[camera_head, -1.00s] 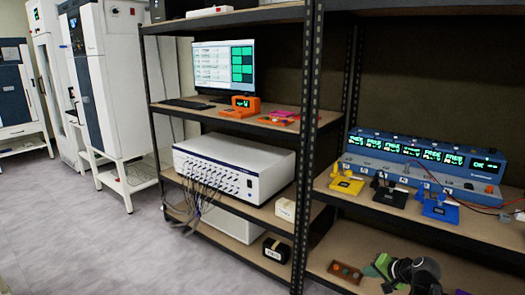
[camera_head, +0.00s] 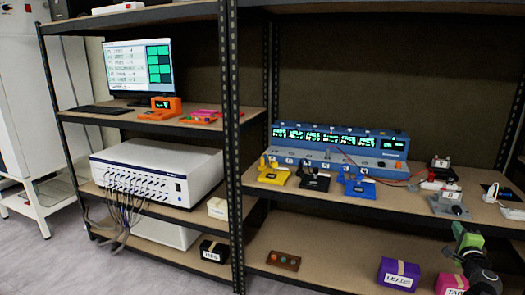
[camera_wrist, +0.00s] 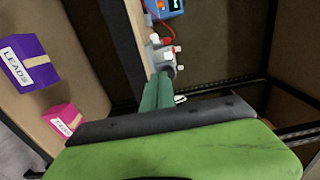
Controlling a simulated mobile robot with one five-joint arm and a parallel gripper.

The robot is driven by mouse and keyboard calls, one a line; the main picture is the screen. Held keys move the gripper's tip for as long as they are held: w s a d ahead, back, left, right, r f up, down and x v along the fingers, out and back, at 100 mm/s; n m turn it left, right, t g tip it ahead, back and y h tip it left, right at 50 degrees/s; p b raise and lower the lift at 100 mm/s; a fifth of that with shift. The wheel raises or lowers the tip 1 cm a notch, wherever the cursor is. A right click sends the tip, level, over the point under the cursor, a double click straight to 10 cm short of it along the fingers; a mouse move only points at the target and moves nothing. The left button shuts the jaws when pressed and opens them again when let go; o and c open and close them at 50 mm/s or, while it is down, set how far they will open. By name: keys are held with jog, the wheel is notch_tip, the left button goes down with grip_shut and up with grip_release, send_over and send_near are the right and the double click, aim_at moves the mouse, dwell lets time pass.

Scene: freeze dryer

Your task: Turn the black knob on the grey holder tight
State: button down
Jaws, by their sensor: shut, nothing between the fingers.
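The grey holder (camera_head: 446,204) stands on the right shelf's board near its front edge, with a small black knob (camera_head: 457,210) on its front. It also shows in the wrist view (camera_wrist: 166,70), just past my fingertips, with white parts by it; the knob is not clear there. My gripper (camera_head: 459,229) is at the lower right of the head view, in front of and slightly below the holder. In the wrist view its green fingers (camera_wrist: 158,88) are together and empty. I see no clear contact with the holder or knob.
A blue multi-display unit (camera_head: 340,145) stands behind, with yellow (camera_head: 273,173), black (camera_head: 314,181) and blue (camera_head: 358,187) holders before it. Red wires run right. Below are a purple LEADS box (camera_head: 398,275) and a pink box (camera_head: 451,285). A black rack post (camera_head: 232,150) divides the shelves.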

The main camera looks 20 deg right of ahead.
aim_at(454, 211)
jog(key=shift+x, duration=3.5)
jog(key=shift+w+a, duration=0.1)
jog(key=shift+r, duration=0.25)
jog(key=shift+r+p, duration=0.55)
jog(key=shift+p, duration=0.25)
jog(key=shift+r, duration=0.2)
jog(key=shift+r+p, duration=0.2)
jog(key=shift+p, duration=0.2)
